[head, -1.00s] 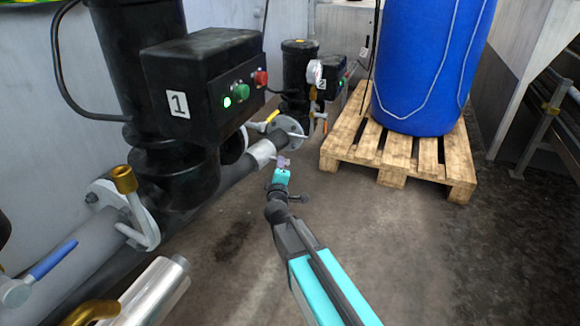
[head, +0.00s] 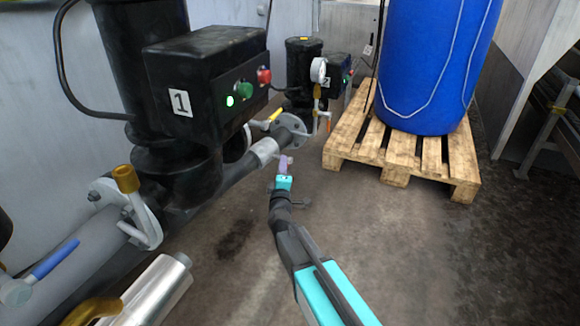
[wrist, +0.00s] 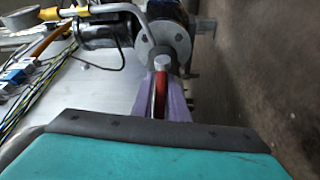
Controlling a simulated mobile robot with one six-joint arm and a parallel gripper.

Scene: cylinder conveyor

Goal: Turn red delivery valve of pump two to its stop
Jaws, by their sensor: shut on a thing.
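The red valve handle (wrist: 160,94) shows as a narrow red strip in the wrist view, running toward a pale round stem (wrist: 162,63). My gripper (wrist: 161,88) has its purple fingers on both sides of the handle and is shut on it. In the head view, my gripper (head: 285,166) is beside the far pipe, below and in front of pump two (head: 303,75), which carries a "2" label. The red handle cannot be made out there; the gripper covers that spot.
Pump one (head: 205,80), with its control box, stands at left. A pipe flange (head: 291,130), yellow lever (head: 273,116) and gauge (head: 318,70) are near pump two. A wooden pallet (head: 400,158) with a blue drum (head: 435,60) stands right. Floor between is open.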

